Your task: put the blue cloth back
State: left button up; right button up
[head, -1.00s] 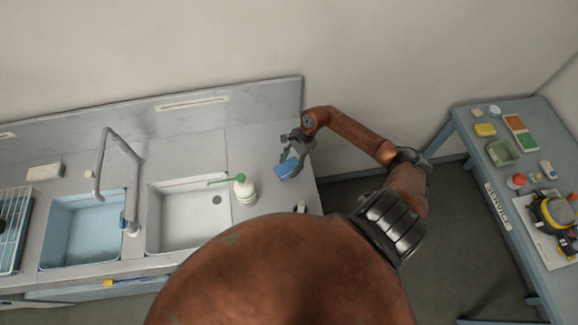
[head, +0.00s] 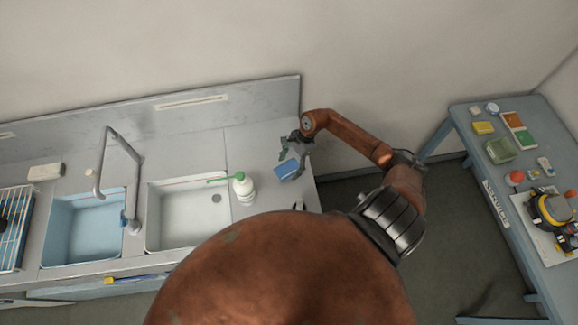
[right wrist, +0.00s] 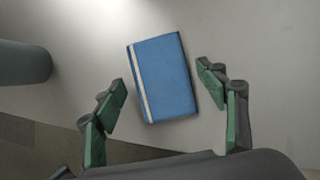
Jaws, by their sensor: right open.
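The blue cloth (head: 287,170) is a folded blue rectangle with a white stripe along one edge. It lies on the grey counter near its right end, to the right of the green-and-white bottle. In the right wrist view the cloth (right wrist: 164,78) lies flat between the spread fingers, touching neither. My right gripper (head: 294,155) is open and empty over the cloth; its green-padded fingers show in the right wrist view (right wrist: 163,108). My left gripper is not in view.
A white bottle with a green pump (head: 243,187) stands left of the cloth. Further left are a white sink basin (head: 180,232), a faucet (head: 122,150) and a blue basin (head: 85,230). A blue service table (head: 470,150) with several items stands at the right.

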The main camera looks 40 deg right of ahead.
jog(key=b+v, duration=0.4)
jog(key=v, duration=0.7)
jog(key=shift+d+r, duration=0.15)
jog(key=shift+r, duration=0.25)
